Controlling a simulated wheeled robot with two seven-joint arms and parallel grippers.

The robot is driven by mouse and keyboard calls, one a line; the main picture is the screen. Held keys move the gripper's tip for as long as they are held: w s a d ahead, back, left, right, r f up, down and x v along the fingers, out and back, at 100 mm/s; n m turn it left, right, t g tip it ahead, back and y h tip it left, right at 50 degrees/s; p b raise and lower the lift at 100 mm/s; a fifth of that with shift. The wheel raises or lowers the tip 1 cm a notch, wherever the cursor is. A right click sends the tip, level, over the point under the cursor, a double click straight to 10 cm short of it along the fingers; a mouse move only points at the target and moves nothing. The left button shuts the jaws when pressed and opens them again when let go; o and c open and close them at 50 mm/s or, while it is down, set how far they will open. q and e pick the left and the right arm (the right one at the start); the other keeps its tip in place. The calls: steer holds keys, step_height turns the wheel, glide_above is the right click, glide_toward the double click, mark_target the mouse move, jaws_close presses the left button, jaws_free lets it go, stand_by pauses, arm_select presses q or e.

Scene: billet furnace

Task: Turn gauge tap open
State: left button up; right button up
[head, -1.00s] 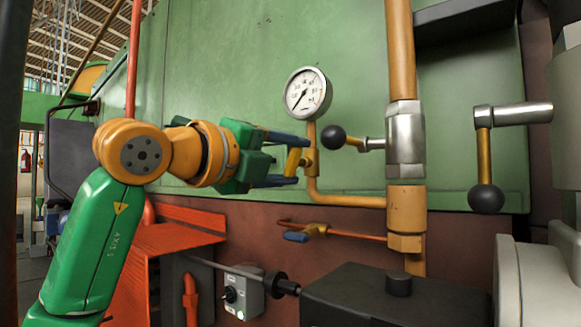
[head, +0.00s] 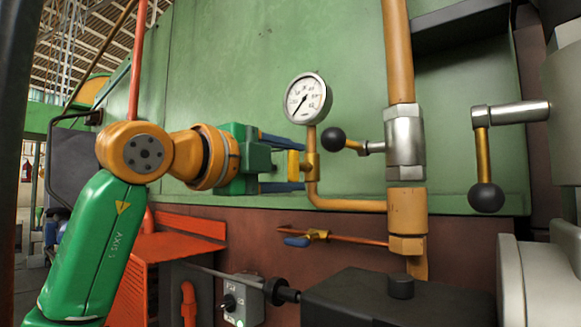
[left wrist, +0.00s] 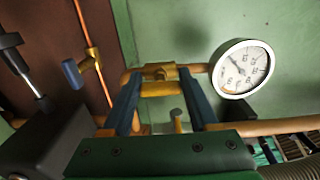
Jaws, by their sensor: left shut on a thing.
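The gauge tap (head: 312,160) is a small brass fitting on the pipe just below the round white pressure gauge (head: 306,98). Its yellow handle (head: 293,164) stands upright in the head view. My left gripper (head: 296,164) has its blue fingers above and below this handle and is shut on it. In the left wrist view the handle (left wrist: 161,90) lies across between the two fingertips (left wrist: 160,80), with the gauge (left wrist: 241,68) to the right. The gauge needle points to the lower left in the head view. My right gripper is not in view.
A black-knobbed lever (head: 334,139) on the thick vertical pipe (head: 400,60) is close to the right of the tap. Another knobbed lever (head: 486,197) hangs farther right. A small blue-handled valve (head: 298,241) is below. A dark box (head: 400,303) stands lower down.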

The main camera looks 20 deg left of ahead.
arm_select(q)
steer(key=o, duration=1.4)
steer(key=b+v, duration=0.2)
steer(key=v, duration=0.5)
steer(key=shift+b, duration=0.4)
